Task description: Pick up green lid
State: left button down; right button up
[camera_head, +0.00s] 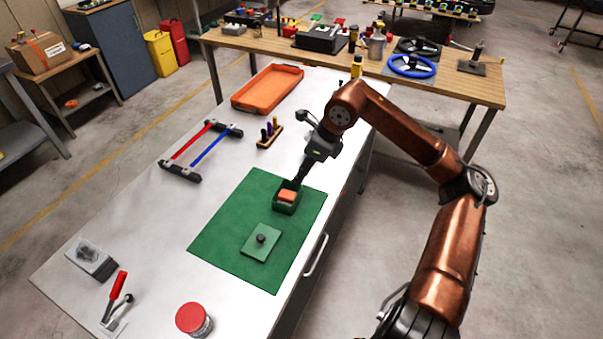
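The green lid (255,249) is a flat square plate with a dark round knob in its middle. It lies on the green mat (225,231) on the metal table. A small open green box (286,209) stands on the mat behind the lid, with an orange block (287,195) in it. My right gripper (295,183) points down at the back edge of the box, apart from the lid. Its fingertips look narrow and are partly hidden at the box, so I cannot tell if they are open or shut. My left gripper is not in view.
An orange tray (268,87), a holder with dark tools (270,133) and a red-and-blue rod rack (201,150) stand farther back on the table. A red-lidded jar (193,320) and a red-handled clamp (117,297) are at the front. The mat around the lid is clear.

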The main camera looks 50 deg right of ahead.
aim_at(262, 241)
jog(key=z, duration=1.35)
